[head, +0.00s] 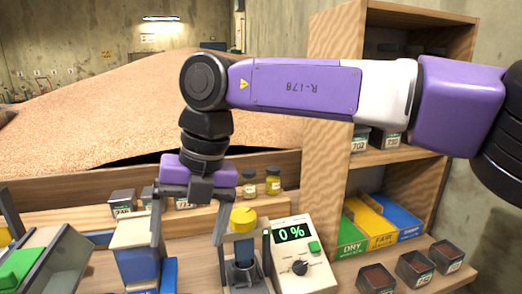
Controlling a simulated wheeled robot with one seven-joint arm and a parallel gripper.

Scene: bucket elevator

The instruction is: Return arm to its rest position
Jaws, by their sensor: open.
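My arm reaches in from the right edge of the head view, across the upper middle, and bends down at its wrist. My gripper (189,238) points down above the workbench, with its two grey fingers spread apart. I see nothing held between them. The right finger is close to a yellow-capped device with a blue body (243,220); I cannot tell whether they touch. The left finger is close to a blue-and-grey device (137,262). Parts of the bench behind the gripper are hidden.
A meter (300,255) reading 0 % stands right of the yellow-capped device. A wooden shelf (336,60) rises behind my arm, holding green, yellow and blue trays (383,232). Sample tins (414,269) line the lower right. A grain heap (100,100) lies behind the bench.

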